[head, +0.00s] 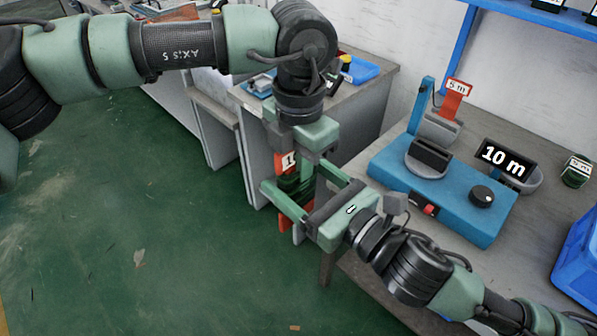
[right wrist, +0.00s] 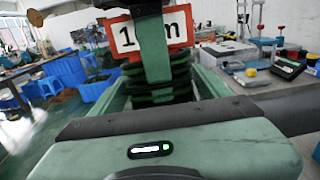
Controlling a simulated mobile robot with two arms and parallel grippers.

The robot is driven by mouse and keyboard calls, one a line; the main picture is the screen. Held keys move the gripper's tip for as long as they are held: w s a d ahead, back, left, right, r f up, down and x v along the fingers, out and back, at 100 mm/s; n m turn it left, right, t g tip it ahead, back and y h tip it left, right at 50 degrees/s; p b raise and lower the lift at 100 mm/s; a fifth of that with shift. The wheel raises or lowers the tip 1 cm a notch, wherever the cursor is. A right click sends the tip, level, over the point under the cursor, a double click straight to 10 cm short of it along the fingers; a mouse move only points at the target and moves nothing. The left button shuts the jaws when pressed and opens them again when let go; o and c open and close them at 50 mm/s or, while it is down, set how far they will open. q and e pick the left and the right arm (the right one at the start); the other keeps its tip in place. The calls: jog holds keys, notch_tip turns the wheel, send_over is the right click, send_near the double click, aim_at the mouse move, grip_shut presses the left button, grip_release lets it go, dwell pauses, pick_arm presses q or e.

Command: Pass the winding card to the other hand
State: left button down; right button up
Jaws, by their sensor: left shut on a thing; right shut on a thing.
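The winding card (head: 283,160) is red with a white label reading 10 and dark green cord wound round its middle. In the right wrist view the card's labelled end (right wrist: 125,38) stands above the green windings (right wrist: 160,88), with a green finger of the left gripper crossing the label. Fingers hide part of the card.
A blue winding machine (head: 390,172) with a black knob and a 10 m display (head: 507,160) stands on the right bench. Behind it is a red 5 m card (head: 455,88). A blue bin (head: 580,250) is at far right. Green floor lies open at left.

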dwell(0.8)
jog(key=o, duration=1.8)
